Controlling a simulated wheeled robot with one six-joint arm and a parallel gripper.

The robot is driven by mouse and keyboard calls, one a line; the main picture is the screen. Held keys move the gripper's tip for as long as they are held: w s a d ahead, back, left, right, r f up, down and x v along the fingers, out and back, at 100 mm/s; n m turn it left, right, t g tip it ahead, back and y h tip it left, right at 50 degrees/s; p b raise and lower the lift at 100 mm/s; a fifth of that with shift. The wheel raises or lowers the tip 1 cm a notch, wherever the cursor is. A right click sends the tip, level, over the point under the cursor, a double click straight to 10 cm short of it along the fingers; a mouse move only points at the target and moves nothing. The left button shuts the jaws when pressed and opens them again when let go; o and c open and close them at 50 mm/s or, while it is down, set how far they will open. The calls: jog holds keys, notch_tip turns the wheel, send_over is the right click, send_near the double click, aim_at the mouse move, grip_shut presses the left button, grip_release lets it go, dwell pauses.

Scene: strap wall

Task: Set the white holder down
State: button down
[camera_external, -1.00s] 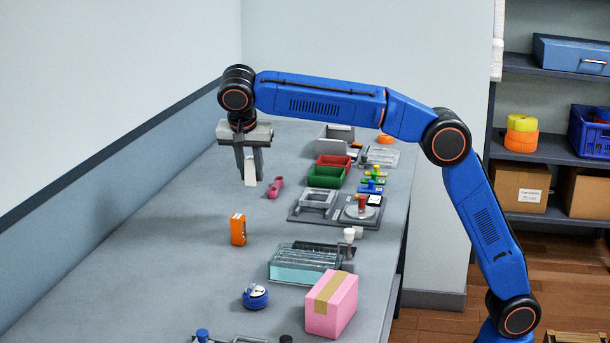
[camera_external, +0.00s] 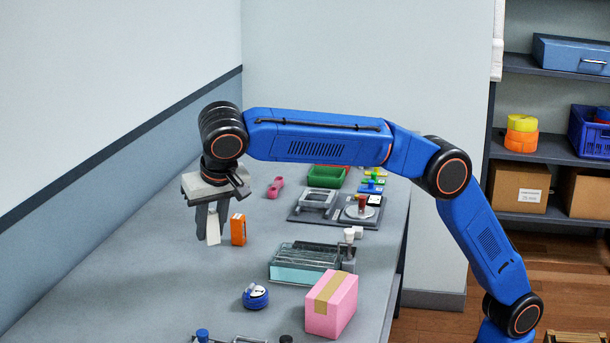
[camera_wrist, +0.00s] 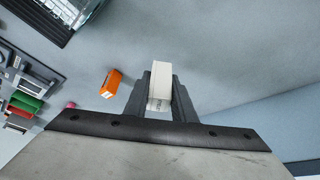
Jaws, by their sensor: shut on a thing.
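The white holder (camera_external: 213,229) is a small upright white block between the fingers of my gripper (camera_external: 211,222). In the wrist view the holder (camera_wrist: 160,84) sits between the two dark fingertips (camera_wrist: 160,92), with faint marking on its lower part. My gripper is shut on it, pointing down over the left part of the grey bench (camera_external: 150,270). I cannot tell exactly how far its lower end is from the bench top.
An orange box (camera_external: 238,229) stands close to the right of the holder. Further right are a glass-like rack (camera_external: 303,264), a pink box (camera_external: 331,303) and a blue round object (camera_external: 255,297). A pink item (camera_external: 275,187) lies behind. The bench at front left is clear.

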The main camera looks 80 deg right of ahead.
jog(key=shift+d+f, duration=0.15)
jog(key=shift+f, duration=4.05)
jog(key=shift+f, duration=0.1)
jog(key=c, duration=1.5)
grip_release()
jog(key=shift+v, duration=6.05)
